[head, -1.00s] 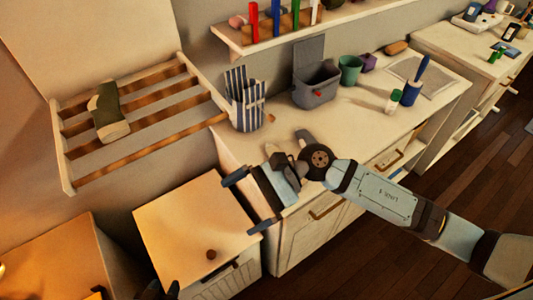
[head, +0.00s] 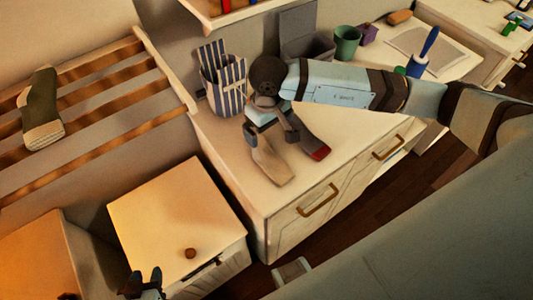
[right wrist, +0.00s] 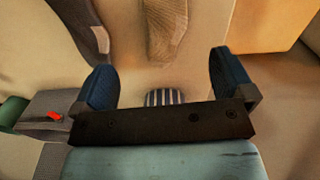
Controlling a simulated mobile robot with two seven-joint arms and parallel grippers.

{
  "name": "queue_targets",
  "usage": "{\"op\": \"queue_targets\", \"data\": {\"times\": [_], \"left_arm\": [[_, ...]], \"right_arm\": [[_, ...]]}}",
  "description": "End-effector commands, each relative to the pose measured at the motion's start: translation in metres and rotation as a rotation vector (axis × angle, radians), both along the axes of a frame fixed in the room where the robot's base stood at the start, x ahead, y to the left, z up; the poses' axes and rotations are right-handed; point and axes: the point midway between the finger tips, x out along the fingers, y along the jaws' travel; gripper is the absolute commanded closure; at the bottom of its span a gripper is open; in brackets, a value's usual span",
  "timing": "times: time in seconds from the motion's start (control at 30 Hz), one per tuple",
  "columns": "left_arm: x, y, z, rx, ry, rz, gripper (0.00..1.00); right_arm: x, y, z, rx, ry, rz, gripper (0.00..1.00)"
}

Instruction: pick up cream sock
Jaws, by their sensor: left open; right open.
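The cream sock (head: 271,162) lies flat on the pale cabinet top. In the right wrist view the cream sock (right wrist: 164,28) shows a ribbed surface just beyond the fingers, roughly midway between them. My right gripper (head: 268,132) is over the sock's far end, open and empty; the gap to the sock is hard to judge. In the right wrist view my right gripper (right wrist: 162,82) has its blue fingers wide apart. My left gripper (head: 145,281) is open at the bottom edge, far from the sock.
A grey-brown sock with a red end (head: 314,146) lies close beside the cream one. A striped holder (head: 224,85), grey bin (head: 312,46) and green cup (head: 347,42) stand behind. A green-and-cream sock (head: 41,108) hangs on the wooden rack (head: 100,112). The cabinet front right is clear.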

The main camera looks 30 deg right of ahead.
Motion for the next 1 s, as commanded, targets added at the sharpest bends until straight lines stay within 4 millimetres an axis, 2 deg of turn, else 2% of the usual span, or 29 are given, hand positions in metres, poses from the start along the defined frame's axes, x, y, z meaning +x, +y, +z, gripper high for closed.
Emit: {"op": "queue_targets", "data": {"times": [0.1, 0.2, 0.47, 0.7, 0.8, 1.0], "left_arm": [[0.0, 0.001, 0.003, 0.002, -0.003, -0.001, 0.57], [0.0, 0.001, 0.003, 0.003, -0.004, 0.0, 0.57], [0.0, 0.001, 0.005, 0.005, -0.007, -0.001, 0.57], [0.0, 0.002, 0.011, 0.008, -0.015, -0.002, 0.57], [-0.001, 0.002, 0.01, 0.01, -0.013, -0.004, 0.57], [-0.002, 0.002, 0.008, 0.011, -0.01, -0.005, 0.57]], "right_arm": [[-0.001, 0.001, -0.025, 0.001, 0.004, -0.002, 0.0], [-0.001, 0.001, -0.04, 0.001, 0.003, -0.002, 0.0], [-0.001, 0.003, -0.059, 0.004, 0.004, -0.002, 0.0], [-0.002, 0.006, -0.095, 0.004, 0.003, -0.003, 0.0], [-0.001, 0.006, -0.102, 0.005, 0.002, -0.003, 0.0], [-0.001, 0.006, -0.104, 0.004, 0.0, -0.001, 0.0]]}}
